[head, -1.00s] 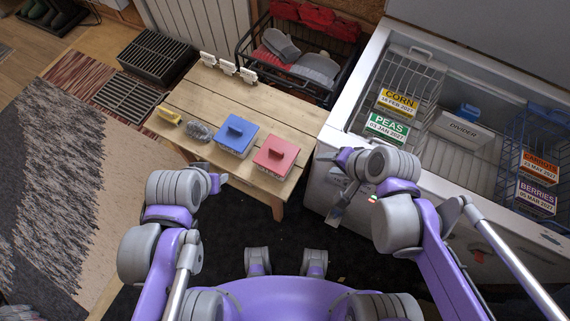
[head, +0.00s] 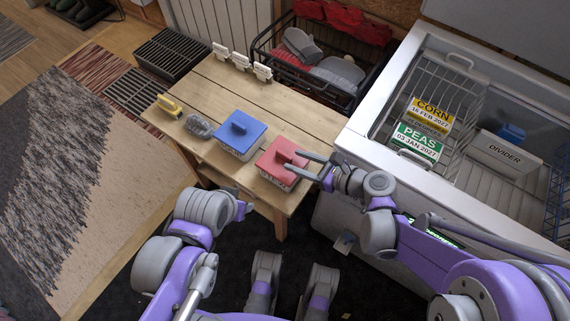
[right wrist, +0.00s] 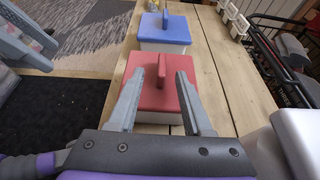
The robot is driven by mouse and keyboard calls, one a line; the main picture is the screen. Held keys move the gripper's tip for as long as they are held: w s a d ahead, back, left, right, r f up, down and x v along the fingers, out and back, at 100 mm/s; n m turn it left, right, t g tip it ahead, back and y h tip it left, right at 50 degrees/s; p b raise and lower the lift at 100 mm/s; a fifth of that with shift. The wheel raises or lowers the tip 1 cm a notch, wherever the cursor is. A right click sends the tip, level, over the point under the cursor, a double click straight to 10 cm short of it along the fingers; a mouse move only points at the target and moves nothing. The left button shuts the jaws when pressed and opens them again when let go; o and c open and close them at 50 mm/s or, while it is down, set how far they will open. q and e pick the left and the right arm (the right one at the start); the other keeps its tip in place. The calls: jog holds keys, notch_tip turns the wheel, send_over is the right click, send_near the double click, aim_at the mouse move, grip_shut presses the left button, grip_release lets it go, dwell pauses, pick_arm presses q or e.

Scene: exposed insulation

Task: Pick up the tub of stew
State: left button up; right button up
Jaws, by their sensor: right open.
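No label tells me which holds stew. My right gripper (head: 296,162) is open at the red lid, its fingers pointing left around or just above the lid's upright handle. In the right wrist view the red-lidded tub (right wrist: 158,101) is just ahead, its handle between the open fingers, with the blue-lidded tub (right wrist: 164,30) beyond. My left gripper (head: 243,202) is before the table's front edge; its fingers are not clear.
A yellow-handled brush (head: 169,106) and a grey item (head: 198,127) lie left of the tubs. White clips (head: 240,62) line the table's back edge. A black wire crate (head: 322,75) stands behind. The open chest freezer (head: 365,150) is close on the right.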

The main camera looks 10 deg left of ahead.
aim_at(289, 156)
jog(key=b+x, duration=0.1)
jog(key=x, duration=0.4)
jog(key=shift+w+a, duration=0.15)
jog(key=shift+w, duration=0.1)
grip_shut()
dwell(1.2)
